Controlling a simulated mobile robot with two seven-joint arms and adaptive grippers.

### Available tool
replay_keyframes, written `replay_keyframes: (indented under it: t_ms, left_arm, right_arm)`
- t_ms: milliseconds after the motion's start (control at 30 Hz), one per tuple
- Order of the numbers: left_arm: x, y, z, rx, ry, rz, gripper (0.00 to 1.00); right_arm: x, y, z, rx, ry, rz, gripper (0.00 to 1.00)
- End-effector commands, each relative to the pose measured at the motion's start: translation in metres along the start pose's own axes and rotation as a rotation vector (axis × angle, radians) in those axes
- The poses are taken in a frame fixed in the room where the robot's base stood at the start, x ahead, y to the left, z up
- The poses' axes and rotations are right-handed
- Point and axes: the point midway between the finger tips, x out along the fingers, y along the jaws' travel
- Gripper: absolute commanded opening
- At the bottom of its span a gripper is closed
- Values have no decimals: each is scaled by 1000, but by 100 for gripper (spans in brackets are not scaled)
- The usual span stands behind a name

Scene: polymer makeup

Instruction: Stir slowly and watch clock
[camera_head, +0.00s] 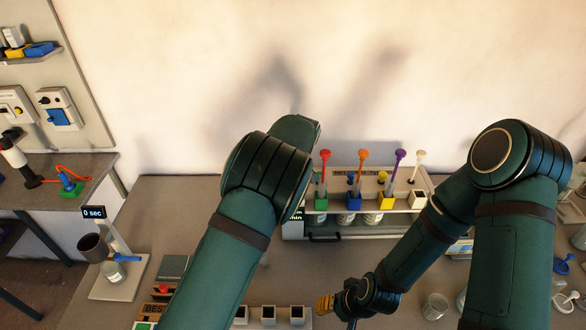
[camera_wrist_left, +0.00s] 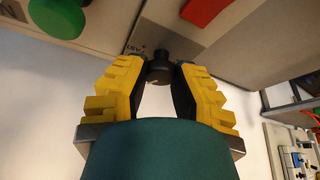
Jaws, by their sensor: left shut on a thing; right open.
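The clock (camera_head: 94,213) is a small dark display reading "0 sec" on a stand at the left. A dark cup (camera_head: 92,247) and a small glass jar (camera_head: 112,272) are at this stand. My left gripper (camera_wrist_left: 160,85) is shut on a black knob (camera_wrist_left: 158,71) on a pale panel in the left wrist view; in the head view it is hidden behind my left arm. My right gripper (camera_head: 337,305) is open near the bottom of the head view, beside a row of small square holders (camera_head: 268,314). No stirring tool can be made out for certain.
A rack (camera_head: 322,226) with jars and coloured droppers stands at the back of the table, partly behind my left arm. A metal can (camera_head: 435,306) and other glassware are at the right. Green (camera_wrist_left: 57,17) and red (camera_wrist_left: 203,11) parts are near the knob.

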Motion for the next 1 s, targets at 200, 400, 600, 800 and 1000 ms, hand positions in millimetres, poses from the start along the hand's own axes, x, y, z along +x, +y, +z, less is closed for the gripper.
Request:
replay_keyframes:
  t_ms: [200,400,600,800,1000]
  left_arm:
    - [2,-1,1,-1,-2,-3,0]
    - [2,-1,1,-1,-2,-3,56]
    - [1,0,1,-1,-2,-2,64]
    - [-3,0,0,0,0,0,64]
    - [-30,1,0,-1,0,2,64]
  right_arm:
    - [0,0,0,0,0,0,47]
    - [0,0,0,0,0,0,47]
    - [0,0,0,0,0,0,47]
    - [0,0,0,0,0,0,47]
    - [0,0,0,0,0,0,47]
